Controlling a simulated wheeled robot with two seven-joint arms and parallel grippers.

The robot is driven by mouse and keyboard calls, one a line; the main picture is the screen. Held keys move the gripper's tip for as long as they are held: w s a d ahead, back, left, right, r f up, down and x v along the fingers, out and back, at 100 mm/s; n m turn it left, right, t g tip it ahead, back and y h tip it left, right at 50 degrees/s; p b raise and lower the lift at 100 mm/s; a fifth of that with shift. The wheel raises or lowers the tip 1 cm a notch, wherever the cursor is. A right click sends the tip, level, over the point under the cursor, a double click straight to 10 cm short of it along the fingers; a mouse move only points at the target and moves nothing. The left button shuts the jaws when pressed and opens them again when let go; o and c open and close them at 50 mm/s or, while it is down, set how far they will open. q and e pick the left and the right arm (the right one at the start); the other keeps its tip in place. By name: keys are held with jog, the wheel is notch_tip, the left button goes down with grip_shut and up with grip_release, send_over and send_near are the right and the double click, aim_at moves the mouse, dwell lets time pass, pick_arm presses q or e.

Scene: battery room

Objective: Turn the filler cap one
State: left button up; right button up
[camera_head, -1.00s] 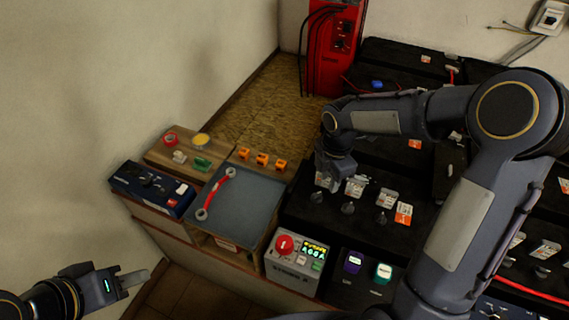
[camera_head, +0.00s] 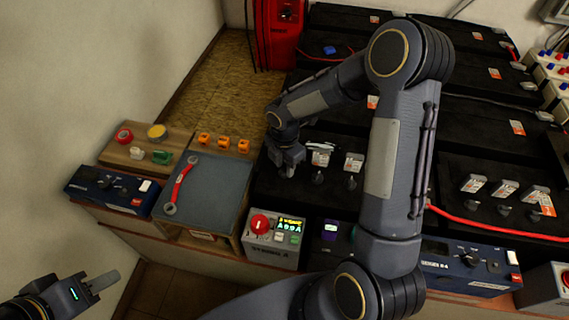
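A black battery (camera_head: 268,193) near the middle carries a row of small black filler caps, with pale printed tags behind them. One cap (camera_head: 317,178) and another cap (camera_head: 351,181) are in plain sight. My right gripper (camera_head: 287,166) points down at the leftmost cap of this row and mostly hides it. I cannot tell whether its fingers touch the cap or how far apart they are. My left gripper (camera_head: 103,283) is at the lower left, in front of the bench and away from the battery. Its fingers overlap in view, so their opening is unclear.
A grey mat (camera_head: 215,190) holds a red-handled wrench (camera_head: 181,184). A grey box with a red knob and lit display (camera_head: 275,234) stands in front of the battery. A blue device (camera_head: 110,189) sits at left. A red cabinet (camera_head: 278,35) stands behind. My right arm covers part of the batteries.

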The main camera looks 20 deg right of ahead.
grip_shut()
jog(key=shift+m, duration=0.3)
jog(key=m+b, duration=0.2)
jog(key=m, duration=0.3)
jog(key=m+b, duration=0.1)
jog(key=m, duration=0.4)
jog(key=shift+m+b, duration=0.3)
dwell(0.4)
grip_release()
